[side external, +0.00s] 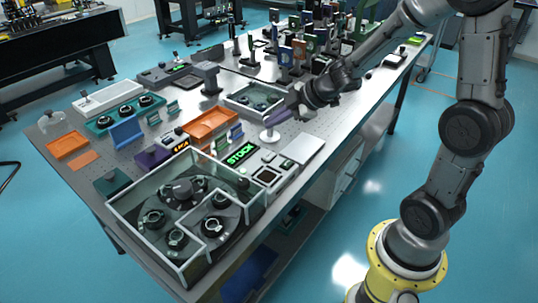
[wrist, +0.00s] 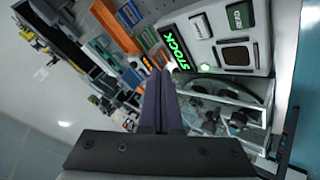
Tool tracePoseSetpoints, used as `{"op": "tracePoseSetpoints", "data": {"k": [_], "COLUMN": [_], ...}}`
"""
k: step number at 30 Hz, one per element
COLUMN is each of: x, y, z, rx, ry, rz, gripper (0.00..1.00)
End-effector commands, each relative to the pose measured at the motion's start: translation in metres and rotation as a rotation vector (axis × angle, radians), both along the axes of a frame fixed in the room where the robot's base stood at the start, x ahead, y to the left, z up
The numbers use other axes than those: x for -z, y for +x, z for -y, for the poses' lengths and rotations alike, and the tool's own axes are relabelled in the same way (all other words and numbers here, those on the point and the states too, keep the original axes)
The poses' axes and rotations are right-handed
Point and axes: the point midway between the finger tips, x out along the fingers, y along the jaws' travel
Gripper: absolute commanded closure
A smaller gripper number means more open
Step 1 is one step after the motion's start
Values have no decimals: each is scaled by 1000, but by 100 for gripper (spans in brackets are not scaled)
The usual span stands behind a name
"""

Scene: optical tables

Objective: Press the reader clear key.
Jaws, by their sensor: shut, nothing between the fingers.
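The reader is a pale panel with a lit green STOCK display (side external: 240,154). In the wrist view the display (wrist: 175,46) lies just above and right of my fingertips. Beside it are a small pale key (wrist: 201,26), a dark square window (wrist: 236,55) and a small green label (wrist: 240,15), whose letters I cannot read surely. I cannot tell which key is the clear key. My gripper (side external: 267,122) has purple fingers, shut and empty, above the bench and behind the reader in the side view. In the wrist view the closed fingertips (wrist: 160,73) touch nothing visible.
A clear-walled case (side external: 150,222) with round dark parts stands at the near end, beside the reader. A pale round-topped stand (side external: 270,137) is just below my fingers. An orange tray (side external: 210,124) and another low clear-walled box (side external: 245,91) are close by.

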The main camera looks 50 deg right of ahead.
Motion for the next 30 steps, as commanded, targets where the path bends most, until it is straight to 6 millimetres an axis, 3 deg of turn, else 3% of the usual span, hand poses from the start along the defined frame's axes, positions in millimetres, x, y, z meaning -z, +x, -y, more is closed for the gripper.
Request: {"op": "tracePoseSetpoints", "data": {"k": [15,30], "x": [62,74], "y": [0,0], "z": [0,0], "rx": [0,0], "ry": [2,-1], "rz": [-3,0], "gripper": [100,100]}}
